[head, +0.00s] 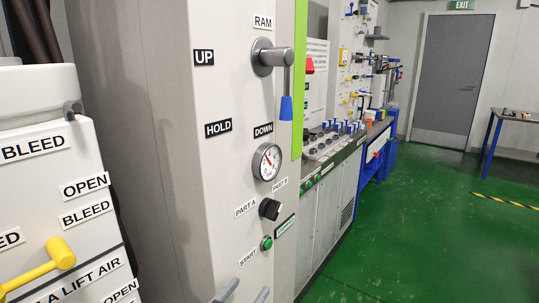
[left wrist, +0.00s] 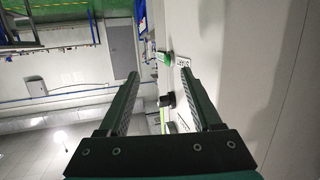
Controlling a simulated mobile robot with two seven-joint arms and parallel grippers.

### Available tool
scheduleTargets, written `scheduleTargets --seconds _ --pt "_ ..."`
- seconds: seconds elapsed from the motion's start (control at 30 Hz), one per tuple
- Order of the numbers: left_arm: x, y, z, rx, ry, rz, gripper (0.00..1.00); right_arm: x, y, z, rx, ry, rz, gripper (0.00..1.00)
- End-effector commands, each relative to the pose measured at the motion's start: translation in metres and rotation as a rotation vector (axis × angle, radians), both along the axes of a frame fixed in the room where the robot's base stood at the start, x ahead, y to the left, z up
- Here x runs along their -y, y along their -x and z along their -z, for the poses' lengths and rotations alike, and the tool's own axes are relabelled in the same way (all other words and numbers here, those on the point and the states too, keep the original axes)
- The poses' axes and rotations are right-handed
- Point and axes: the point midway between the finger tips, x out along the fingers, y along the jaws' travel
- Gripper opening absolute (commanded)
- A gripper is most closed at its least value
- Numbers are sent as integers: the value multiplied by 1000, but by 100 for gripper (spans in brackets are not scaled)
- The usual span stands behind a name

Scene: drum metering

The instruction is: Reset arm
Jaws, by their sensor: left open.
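My left gripper (left wrist: 158,78) is open, with nothing between its two dark fingers in the left wrist view. That view is upside down, with the floor at the top. The fingers reach along the pale panel near the green start button (left wrist: 165,57) and the black selector knob (left wrist: 167,98); I cannot tell whether they touch it. In the head view, grey tips that look like my left gripper (head: 244,291) show at the bottom edge, below the green start button (head: 266,243) and the black selector knob (head: 269,209). My right gripper is not in view.
The RAM lever (head: 287,80) hangs down with its blue grip, above the gauge (head: 267,161). A yellow valve handle (head: 60,254) sticks out at the lower left. Benches line the wall beyond. The green floor (head: 430,230) is open at right, with a table (head: 515,119) farther back.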

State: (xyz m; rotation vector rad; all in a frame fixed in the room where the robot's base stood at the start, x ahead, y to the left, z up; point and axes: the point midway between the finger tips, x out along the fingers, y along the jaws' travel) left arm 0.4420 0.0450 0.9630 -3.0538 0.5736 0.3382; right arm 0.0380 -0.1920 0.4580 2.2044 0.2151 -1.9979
Motion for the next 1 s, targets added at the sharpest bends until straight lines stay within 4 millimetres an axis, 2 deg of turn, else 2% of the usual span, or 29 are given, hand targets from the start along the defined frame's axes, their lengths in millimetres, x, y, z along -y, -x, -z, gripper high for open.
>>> scheduleTargets --seconds 0.03,0.1,0.2,0.3,0.5,0.67,0.7,0.87,1.0 --pt "-9 16 22 -93 -32 -12 66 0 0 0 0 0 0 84" --pt "-23 40 50 -226 -80 -32 66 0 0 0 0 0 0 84" --pt "-45 79 85 -411 -142 -63 66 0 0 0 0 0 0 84" --pt "-64 117 109 -573 -196 -93 66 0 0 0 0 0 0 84" --pt "-95 184 136 -821 -274 -147 66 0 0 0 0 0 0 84" --pt "-116 232 145 -991 -327 -189 66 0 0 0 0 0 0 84" --pt "-118 236 150 -1011 -332 -192 66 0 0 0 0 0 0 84" --pt "-115 226 185 -1019 -334 -186 66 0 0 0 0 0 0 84" --pt "-114 224 219 -1035 -338 -181 66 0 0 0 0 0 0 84"
